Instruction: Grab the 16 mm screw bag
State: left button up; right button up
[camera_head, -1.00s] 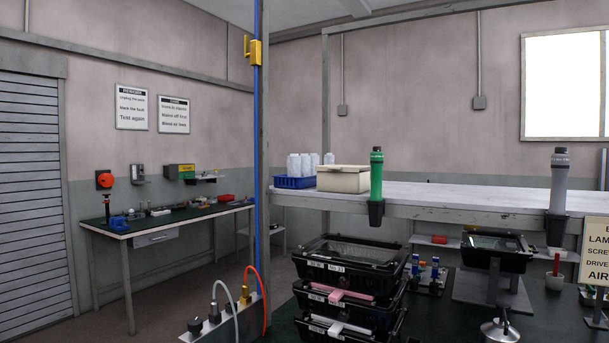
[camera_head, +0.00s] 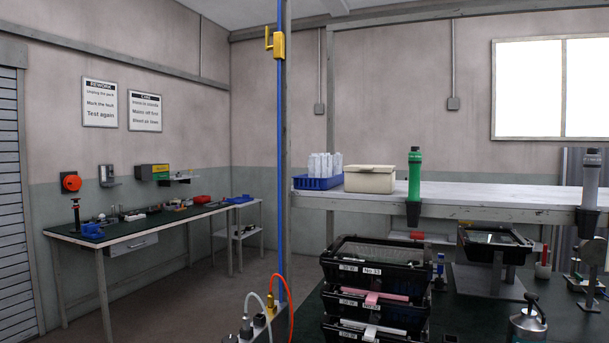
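On the white shelf above the near bench stands a blue crate (camera_head: 301,183) holding several white bags or bottles (camera_head: 320,165); I cannot read any label on them. A cream lidded box (camera_head: 370,180) stands just right of the crate. I cannot make out a bag marked 16 mm anywhere. Neither of my grippers shows in the head view.
Stacked black trays (camera_head: 374,262) stand on the dark bench beneath the white shelf (camera_head: 470,191). A green tool (camera_head: 414,175) and a grey tool (camera_head: 591,180) sit in holders on its edge. A blue pole (camera_head: 281,130) rises left of it. Open floor (camera_head: 170,290) lies between the benches.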

aim_at(324, 158)
jog(key=i+j+z, duration=0.1)
jog(key=j, duration=0.35)
jog(key=i+j+z, duration=0.15)
jog(key=j, duration=0.35)
jog(key=i+j+z, duration=0.1)
jog(key=j, duration=0.4)
jog(key=i+j+z, duration=0.1)
jog(key=j, duration=0.4)
jog(key=i+j+z, duration=0.15)
jog(key=j, duration=0.35)
jog(key=i, duration=0.05)
